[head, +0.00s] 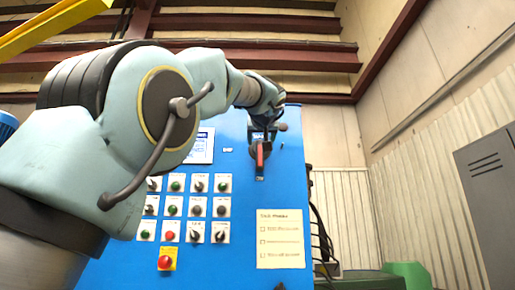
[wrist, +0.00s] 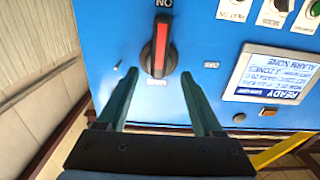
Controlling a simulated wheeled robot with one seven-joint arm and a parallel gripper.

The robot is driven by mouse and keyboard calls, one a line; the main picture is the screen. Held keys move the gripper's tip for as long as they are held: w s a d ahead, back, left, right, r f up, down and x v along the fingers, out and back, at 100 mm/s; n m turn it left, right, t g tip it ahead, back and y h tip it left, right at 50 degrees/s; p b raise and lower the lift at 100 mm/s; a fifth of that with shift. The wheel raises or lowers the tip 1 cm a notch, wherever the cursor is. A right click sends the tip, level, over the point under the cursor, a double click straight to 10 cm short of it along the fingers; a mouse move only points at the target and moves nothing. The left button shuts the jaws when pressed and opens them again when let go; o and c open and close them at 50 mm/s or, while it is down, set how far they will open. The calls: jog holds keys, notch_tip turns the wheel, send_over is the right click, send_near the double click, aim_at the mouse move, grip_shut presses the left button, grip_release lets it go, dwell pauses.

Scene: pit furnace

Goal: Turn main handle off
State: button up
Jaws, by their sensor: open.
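The main handle (head: 260,155) is a red and black rotary switch on the front of the blue cabinet (head: 236,262). In the wrist view, which is upside down, the handle (wrist: 160,45) stands in line with the ON label (wrist: 163,3); the OFF label (wrist: 211,65) is off to its right side. My gripper (wrist: 159,75) is open, with one fingertip to each side of the handle's near end. The fingers look apart from the handle; their depth to the panel is hard to tell. In the head view my gripper (head: 264,127) is just above the handle, partly hidden by my wrist.
A lit display (wrist: 275,80) sits beside the handle. Rows of buttons and knobs (head: 196,208), a red stop button on yellow (head: 166,261) and a paper checklist (head: 280,238) are lower on the panel. Cables (head: 322,230) hang at the cabinet's right edge.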

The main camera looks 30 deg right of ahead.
aim_at(260, 150)
jog(key=p+x, duration=0.4)
jog(key=x, duration=0.2)
jog(key=shift+w+d+r, duration=0.2)
jog(key=shift+w, duration=0.2)
jog(key=shift+w+d+f+p, duration=0.25)
jog(key=shift+w+p, duration=0.15)
jog(key=shift+w, duration=0.15)
jog(key=shift+c, duration=0.2)
jog(key=shift+r, duration=0.1)
grip_shut()
